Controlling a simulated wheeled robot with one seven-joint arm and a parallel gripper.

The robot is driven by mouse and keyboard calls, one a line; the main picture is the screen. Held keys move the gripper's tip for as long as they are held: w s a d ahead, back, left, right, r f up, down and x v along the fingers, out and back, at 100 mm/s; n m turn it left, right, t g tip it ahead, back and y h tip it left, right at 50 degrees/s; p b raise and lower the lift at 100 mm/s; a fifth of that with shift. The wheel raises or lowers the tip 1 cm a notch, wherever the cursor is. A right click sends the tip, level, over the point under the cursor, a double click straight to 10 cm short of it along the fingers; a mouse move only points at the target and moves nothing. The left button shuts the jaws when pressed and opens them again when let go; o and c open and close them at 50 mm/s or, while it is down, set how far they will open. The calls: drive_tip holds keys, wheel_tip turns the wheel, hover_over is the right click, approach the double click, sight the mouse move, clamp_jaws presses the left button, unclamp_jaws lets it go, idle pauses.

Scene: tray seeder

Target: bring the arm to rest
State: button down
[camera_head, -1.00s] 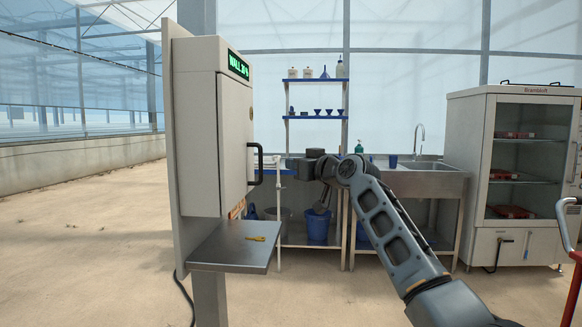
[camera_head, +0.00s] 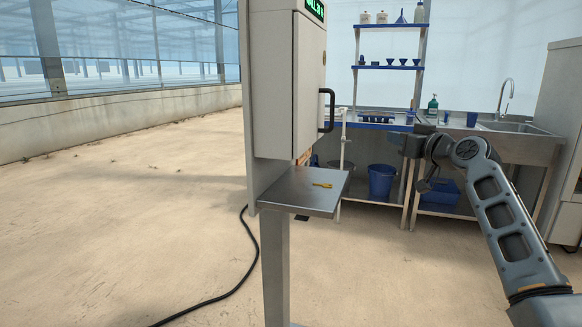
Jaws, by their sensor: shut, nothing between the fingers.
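My gripper (camera_head: 393,141) is at the end of my grey arm, at the right of the head view. It points left, toward the wall cabinet, and its fingers look shut with nothing held. The arm reaches up from the lower right corner. The gripper hangs in the air in front of the sink bench and appears apart from everything around it. Its fingertips are small and dark here.
A white wall cabinet (camera_head: 287,90) with a black handle (camera_head: 327,110) stands on a post at the middle. Its steel shelf (camera_head: 300,195) holds a small yellow object (camera_head: 322,185). A blue bucket (camera_head: 381,181) stands behind. Open floor lies at the left.

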drive_tip(key=s+a+f+m+h+p, duration=0.1)
drive_tip(key=s+a+f+m, duration=0.15)
drive_tip(key=s+f, duration=0.6)
drive_tip(key=s+a+f+m+h+p, duration=0.1)
drive_tip(key=s+a+f+h, duration=0.3)
drive_tip(key=f, duration=0.8)
drive_tip(key=s+a+f+p, duration=0.1)
drive_tip(key=s+f, duration=0.2)
drive_tip(key=s, duration=0.4)
drive_tip(key=s+f+m+p, duration=0.1)
drive_tip(key=s+f, duration=0.2)
drive_tip(key=s, duration=0.5)
drive_tip(key=s+a+f+p, duration=0.1)
drive_tip(key=s+f, duration=0.3)
drive_tip(key=s, duration=0.3)
drive_tip(key=s+r+g+h+p, duration=0.1)
drive_tip(key=s+r+p, duration=0.15)
drive_tip(key=s, duration=1.85)
drive_tip(key=s+r+n+p, duration=0.1)
drive_tip(key=s+r+p, duration=0.1)
drive_tip(key=s+r, duration=1.1)
drive_tip(key=s, duration=0.2)
drive_tip(key=shift+s+d+r+g, duration=0.2)
drive_tip(key=shift+s+r+g, duration=0.05)
drive_tip(key=shift+s+g, duration=0.15)
